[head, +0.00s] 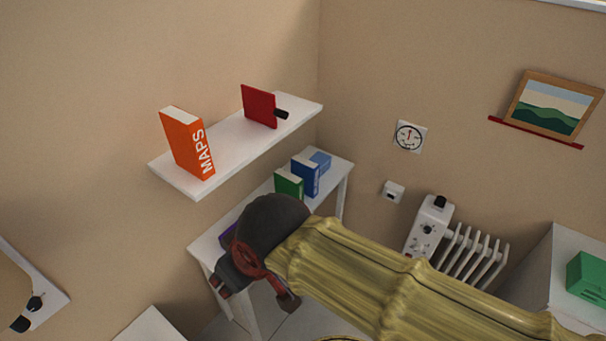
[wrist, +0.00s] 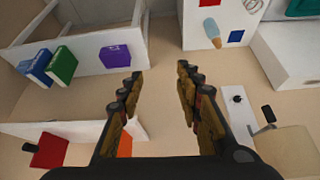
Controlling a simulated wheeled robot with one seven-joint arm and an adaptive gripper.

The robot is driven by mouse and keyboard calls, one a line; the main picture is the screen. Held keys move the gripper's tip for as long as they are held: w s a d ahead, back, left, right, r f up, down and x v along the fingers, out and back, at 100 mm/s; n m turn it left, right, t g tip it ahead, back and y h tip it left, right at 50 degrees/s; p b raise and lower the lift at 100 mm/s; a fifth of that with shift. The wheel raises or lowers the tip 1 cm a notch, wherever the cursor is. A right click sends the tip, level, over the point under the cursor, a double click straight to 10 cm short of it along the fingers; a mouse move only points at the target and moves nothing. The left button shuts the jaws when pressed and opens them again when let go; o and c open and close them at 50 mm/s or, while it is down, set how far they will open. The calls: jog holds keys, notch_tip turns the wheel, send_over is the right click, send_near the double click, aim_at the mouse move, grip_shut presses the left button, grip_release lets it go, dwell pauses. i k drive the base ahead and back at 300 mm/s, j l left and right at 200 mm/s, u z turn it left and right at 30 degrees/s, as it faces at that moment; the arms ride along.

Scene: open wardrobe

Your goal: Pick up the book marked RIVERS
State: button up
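No lettering reading RIVERS is legible on any book. In the head view a green book (head: 289,184) and a blue book (head: 306,176) stand on a white table below the shelf. A purple item (head: 228,233) beside them is mostly hidden by my gripper. In the wrist view the purple book (wrist: 115,56), green book (wrist: 62,66) and blue book (wrist: 36,66) are at upper left; their small marks are unreadable.
The white upper shelf (head: 235,150) also holds a red item (head: 259,106) with a black knob. The white table (head: 205,248) is partly behind my arm. A white radiator (head: 470,255) and a green box (head: 588,275) on a white cabinet are at right.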

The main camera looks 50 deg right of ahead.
aim_at(308, 169)
jog(key=z, duration=1.45)
